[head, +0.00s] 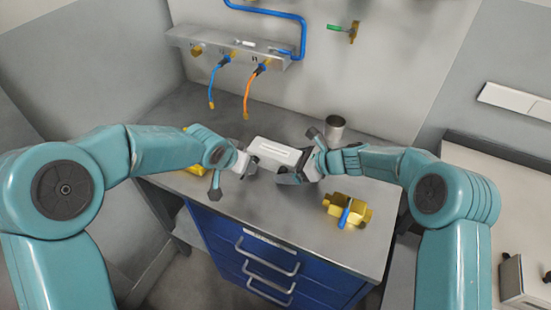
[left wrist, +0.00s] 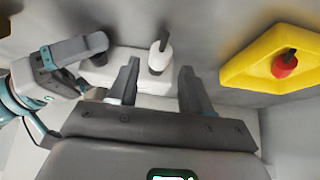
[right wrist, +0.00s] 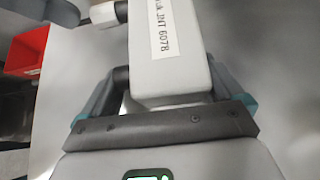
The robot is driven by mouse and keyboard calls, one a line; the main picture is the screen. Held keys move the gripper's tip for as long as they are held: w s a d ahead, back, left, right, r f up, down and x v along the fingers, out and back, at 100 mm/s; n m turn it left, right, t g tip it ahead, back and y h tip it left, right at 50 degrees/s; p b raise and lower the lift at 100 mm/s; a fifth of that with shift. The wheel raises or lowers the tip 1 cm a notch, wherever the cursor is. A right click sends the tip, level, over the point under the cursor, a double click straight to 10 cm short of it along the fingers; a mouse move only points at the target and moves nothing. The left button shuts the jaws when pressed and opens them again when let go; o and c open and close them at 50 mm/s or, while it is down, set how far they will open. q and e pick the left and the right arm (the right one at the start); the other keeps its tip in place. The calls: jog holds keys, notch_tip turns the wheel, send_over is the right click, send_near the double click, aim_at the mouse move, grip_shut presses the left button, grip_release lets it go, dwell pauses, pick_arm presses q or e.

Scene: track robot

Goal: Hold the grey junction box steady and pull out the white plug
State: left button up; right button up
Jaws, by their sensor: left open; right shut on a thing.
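The pale grey junction box (head: 279,152) is over the grey bench, between my two grippers. My right gripper (head: 299,158) is shut on it from the right. In the right wrist view the box (right wrist: 168,60) lies between the fingers, its label reading "JNT 607B". The white plug (left wrist: 160,58), with a dark end, is at the box's left end. It also shows in the right wrist view (right wrist: 104,12). My left gripper (left wrist: 160,72) is open, its fingertips on either side of the plug and apart from it. Contact between plug and box is partly hidden.
A brass valve with a blue handle (head: 349,209) lies on the bench at right; a metal cup (head: 334,129) stands behind. Blue and orange hoses (head: 249,93) hang from the wall rack.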

aim_at(273, 159)
pick_arm(q)
jog(key=shift+x, duration=3)
grip_shut()
